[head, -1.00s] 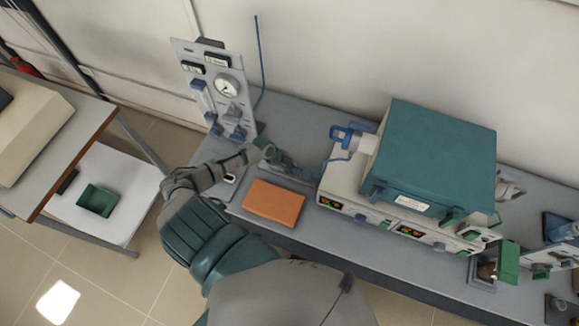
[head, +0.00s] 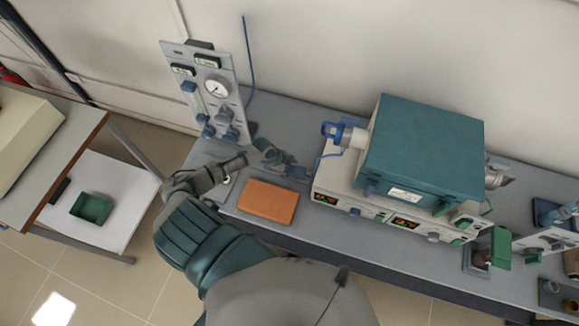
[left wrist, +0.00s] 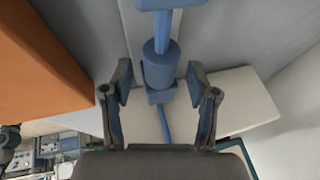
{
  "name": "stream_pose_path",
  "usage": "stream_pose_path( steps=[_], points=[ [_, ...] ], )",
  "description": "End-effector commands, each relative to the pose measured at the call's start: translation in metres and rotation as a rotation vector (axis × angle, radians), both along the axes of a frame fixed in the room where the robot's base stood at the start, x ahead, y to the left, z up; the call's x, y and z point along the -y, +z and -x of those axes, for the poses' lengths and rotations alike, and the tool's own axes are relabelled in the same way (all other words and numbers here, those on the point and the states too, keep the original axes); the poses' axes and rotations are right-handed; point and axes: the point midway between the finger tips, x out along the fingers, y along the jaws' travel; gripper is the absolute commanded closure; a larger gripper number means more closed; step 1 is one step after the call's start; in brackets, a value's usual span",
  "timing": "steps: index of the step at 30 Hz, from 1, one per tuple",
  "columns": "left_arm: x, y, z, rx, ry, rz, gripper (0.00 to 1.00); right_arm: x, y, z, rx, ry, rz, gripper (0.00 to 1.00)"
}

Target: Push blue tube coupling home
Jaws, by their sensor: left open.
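My left gripper (head: 272,154) is low over the bench, behind the orange pad and left of the furnace. In the left wrist view the gripper (left wrist: 160,88) is open, one finger on each side of a blue tube coupling (left wrist: 160,66). The coupling is a short blue cylinder with a thin blue stem; I cannot tell whether the fingers touch it. In the head view the coupling (head: 298,172) is partly hidden by the gripper. A blue tube (head: 318,160) rises from there to a blue fitting (head: 338,132) at the furnace's left side. My right gripper is not in view.
The teal muffle furnace (head: 425,145) stands on a control base with lit displays (head: 405,223). A gauge panel (head: 210,90) stands at the bench's back left. An orange pad (head: 267,201) lies in front of the gripper. A side table holds a green tray (head: 92,207).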

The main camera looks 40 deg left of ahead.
Motion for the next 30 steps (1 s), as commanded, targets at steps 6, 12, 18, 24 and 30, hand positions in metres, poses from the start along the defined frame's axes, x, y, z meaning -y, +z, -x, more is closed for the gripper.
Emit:
stream_pose_path(
  steps=[6, 12, 18, 24, 30],
  points=[
    [-0.01, 0.024, 0.009, -0.001, -0.002, -0.004, 0.41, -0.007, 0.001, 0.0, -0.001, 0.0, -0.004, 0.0],
    [-0.015, 0.067, 0.024, 0.0, -0.005, -0.011, 0.41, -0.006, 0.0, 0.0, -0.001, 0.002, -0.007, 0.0],
    [-0.015, 0.1, 0.034, -0.002, -0.003, -0.015, 0.41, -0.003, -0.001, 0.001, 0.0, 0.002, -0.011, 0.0],
    [-0.018, 0.11, 0.038, -0.002, -0.003, -0.011, 0.41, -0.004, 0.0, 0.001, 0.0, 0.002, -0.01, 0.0],
    [-0.022, 0.108, 0.037, -0.002, -0.001, -0.007, 0.41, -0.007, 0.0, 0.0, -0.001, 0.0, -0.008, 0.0]
  ],
)
